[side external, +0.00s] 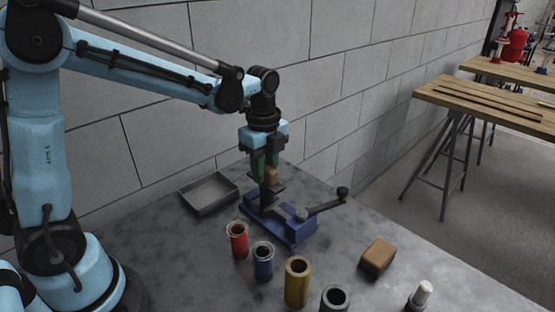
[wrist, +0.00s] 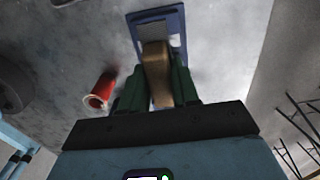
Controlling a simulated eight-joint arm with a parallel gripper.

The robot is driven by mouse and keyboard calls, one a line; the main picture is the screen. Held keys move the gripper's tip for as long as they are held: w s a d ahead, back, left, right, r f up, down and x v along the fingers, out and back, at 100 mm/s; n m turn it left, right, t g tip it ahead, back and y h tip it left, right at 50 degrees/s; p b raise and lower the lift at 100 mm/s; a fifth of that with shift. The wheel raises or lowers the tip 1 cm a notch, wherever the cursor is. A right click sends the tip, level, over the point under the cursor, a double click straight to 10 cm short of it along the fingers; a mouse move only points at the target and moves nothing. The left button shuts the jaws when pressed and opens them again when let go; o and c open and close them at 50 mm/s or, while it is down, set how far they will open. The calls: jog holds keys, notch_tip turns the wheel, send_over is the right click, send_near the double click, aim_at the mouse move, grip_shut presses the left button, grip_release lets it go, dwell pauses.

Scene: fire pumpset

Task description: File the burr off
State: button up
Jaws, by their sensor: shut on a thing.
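My gripper (side external: 265,168) has green fingers and points down over the back of the blue vise (side external: 288,230). It is shut on a tan wooden-looking piece (side external: 271,174), probably a tool handle. In the wrist view this handle (wrist: 156,70) lies between the green fingers (wrist: 157,88), with the blue vise (wrist: 176,20) beyond it. Dark metal parts show just below the fingers in the side view; I cannot tell whether they belong to the tool or the vise. The burr is too small or hidden to make out.
A grey tray (side external: 208,194) lies left of the vise. A brown block (side external: 377,258) and a white-topped item (side external: 421,294) are at right. The vise's handle (side external: 328,205) sticks out rightward.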

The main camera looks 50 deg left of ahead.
aim_at(276, 187)
jog(key=shift+a, duration=1.25)
dwell(1.9)
jog(key=shift+d, duration=3.05)
dwell(1.8)
